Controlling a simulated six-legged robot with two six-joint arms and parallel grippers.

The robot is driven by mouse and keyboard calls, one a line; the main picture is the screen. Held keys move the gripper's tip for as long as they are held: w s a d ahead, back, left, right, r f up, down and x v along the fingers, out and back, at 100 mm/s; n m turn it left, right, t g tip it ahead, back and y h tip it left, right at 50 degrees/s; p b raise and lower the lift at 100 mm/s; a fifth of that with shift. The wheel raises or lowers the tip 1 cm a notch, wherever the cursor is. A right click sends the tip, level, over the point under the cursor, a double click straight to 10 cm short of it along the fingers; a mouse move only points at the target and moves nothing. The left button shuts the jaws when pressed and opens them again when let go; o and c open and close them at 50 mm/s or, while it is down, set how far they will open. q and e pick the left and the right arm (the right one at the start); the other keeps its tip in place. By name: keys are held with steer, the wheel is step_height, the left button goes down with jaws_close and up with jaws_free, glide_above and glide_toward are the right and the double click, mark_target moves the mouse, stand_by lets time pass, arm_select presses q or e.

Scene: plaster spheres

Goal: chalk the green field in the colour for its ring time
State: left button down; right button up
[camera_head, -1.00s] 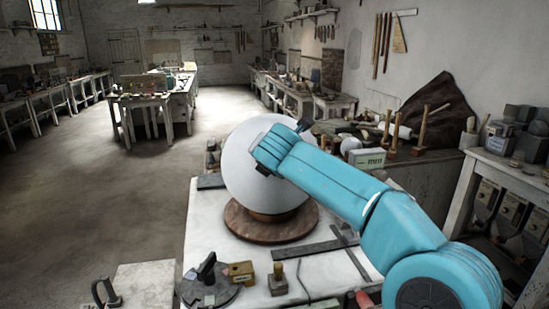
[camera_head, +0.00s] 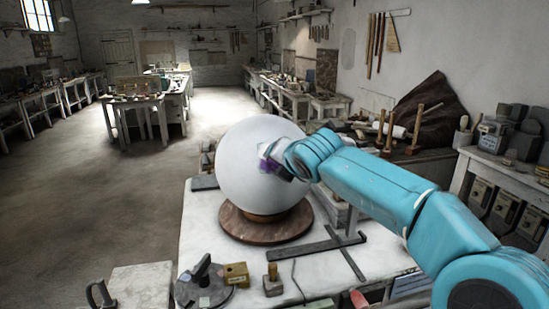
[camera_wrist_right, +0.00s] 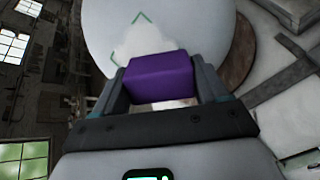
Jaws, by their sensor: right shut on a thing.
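The white plaster sphere (camera_head: 240,178) sits on a round brown base (camera_head: 262,228) on the pale bench. My right gripper (camera_head: 270,165) is at the sphere's right side, shut on a purple chalk block (camera_head: 268,166). In the right wrist view the purple block (camera_wrist_right: 160,78) lies between both fingers, close to the sphere (camera_wrist_right: 205,25); I cannot tell whether it touches. Green outline lines (camera_wrist_right: 130,38) of a field show on the sphere beyond the block. A paler patch lies inside them, and the block hides the lower part. My left gripper is not in view.
A dark flat square (camera_head: 318,243) lies right of the base. A dark round plate with a handle (camera_head: 203,288), a yellow box (camera_head: 236,274) and a small wooden-knobbed stamp (camera_head: 272,280) stand at the front. Mallets and a dark cloth crowd the side bench behind my arm.

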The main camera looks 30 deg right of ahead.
steer(key=shift+s+d+y, duration=0.15)
steer(key=shift+d+y, duration=0.15)
steer(key=shift+d, duration=0.15)
steer(key=shift+w+a+f, duration=0.1)
steer(key=shift+w+a, duration=0.1)
steer(key=shift+w, duration=0.15)
steer(key=shift+s+d+r, duration=0.2)
steer(key=shift+s+d, duration=0.1)
steer(key=shift+s, duration=0.3)
steer(key=shift+w+a+f, duration=0.1)
steer(key=shift+w+a, duration=0.05)
steer(key=shift+w, duration=0.15)
steer(key=shift+s, duration=0.1)
steer(key=shift+s, duration=0.1)
steer(key=shift+w+f, duration=0.15)
steer(key=shift+w, duration=0.35)
steer(key=shift+w+d, duration=0.1)
steer(key=shift+d, duration=0.1)
